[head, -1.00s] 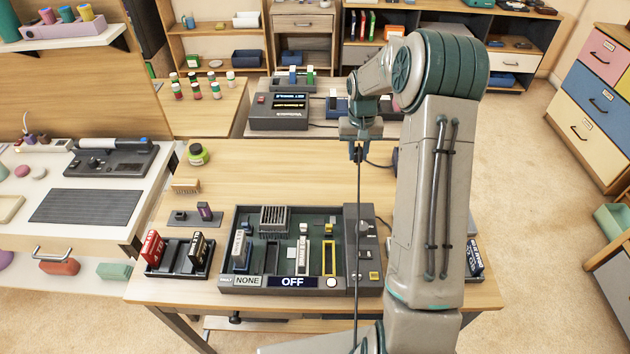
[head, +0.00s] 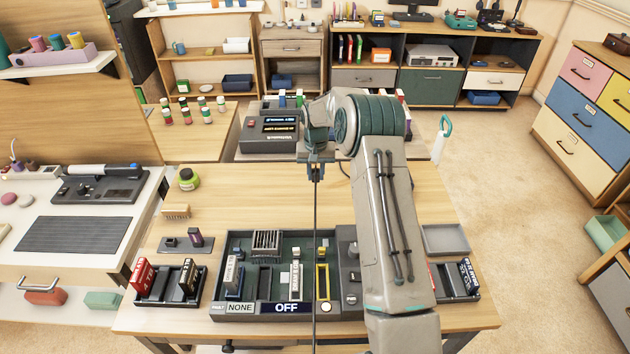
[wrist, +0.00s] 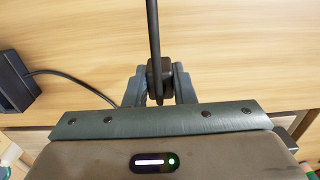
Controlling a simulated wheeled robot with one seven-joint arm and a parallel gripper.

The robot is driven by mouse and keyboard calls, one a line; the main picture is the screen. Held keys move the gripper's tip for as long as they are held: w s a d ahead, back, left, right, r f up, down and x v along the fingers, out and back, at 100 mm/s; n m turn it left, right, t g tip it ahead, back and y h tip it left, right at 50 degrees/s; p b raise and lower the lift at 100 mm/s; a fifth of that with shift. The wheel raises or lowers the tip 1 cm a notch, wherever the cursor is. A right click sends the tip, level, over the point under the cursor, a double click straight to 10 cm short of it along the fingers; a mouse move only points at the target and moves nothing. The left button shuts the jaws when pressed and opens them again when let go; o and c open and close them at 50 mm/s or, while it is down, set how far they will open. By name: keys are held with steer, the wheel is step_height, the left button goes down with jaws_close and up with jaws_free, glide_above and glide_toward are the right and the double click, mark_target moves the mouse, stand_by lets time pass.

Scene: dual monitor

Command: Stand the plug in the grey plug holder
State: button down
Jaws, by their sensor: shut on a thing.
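My gripper (head: 316,177) is above the wooden table, behind the dark module board. In the wrist view its fingers (wrist: 160,88) are shut on a small dark plug (wrist: 159,70). A black cable (wrist: 153,25) runs from the plug; in the head view the cable (head: 315,225) hangs down past the board to the table's front. I cannot tell for certain which thing is the grey plug holder. A shallow grey tray (head: 446,239) lies right of my arm, and part of the table there is hidden.
The module board (head: 263,309) carries several upright modules and an OFF label. A dark rack (head: 160,297) with cartridges stands at its left, another rack (head: 459,291) at its right. A dark device (head: 268,140) sits on the table behind.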

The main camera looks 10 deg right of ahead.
mark_target(316, 182)
steer(key=shift+f+p, duration=0.4)
steer(key=shift+f, duration=1.5)
steer(key=shift+f, duration=0.1)
steer(key=shift+f, duration=0.2)
steer(key=c, duration=1.2)
jaws_free()
steer(key=shift+r, duration=0.15)
steer(key=shift+r, duration=0.1)
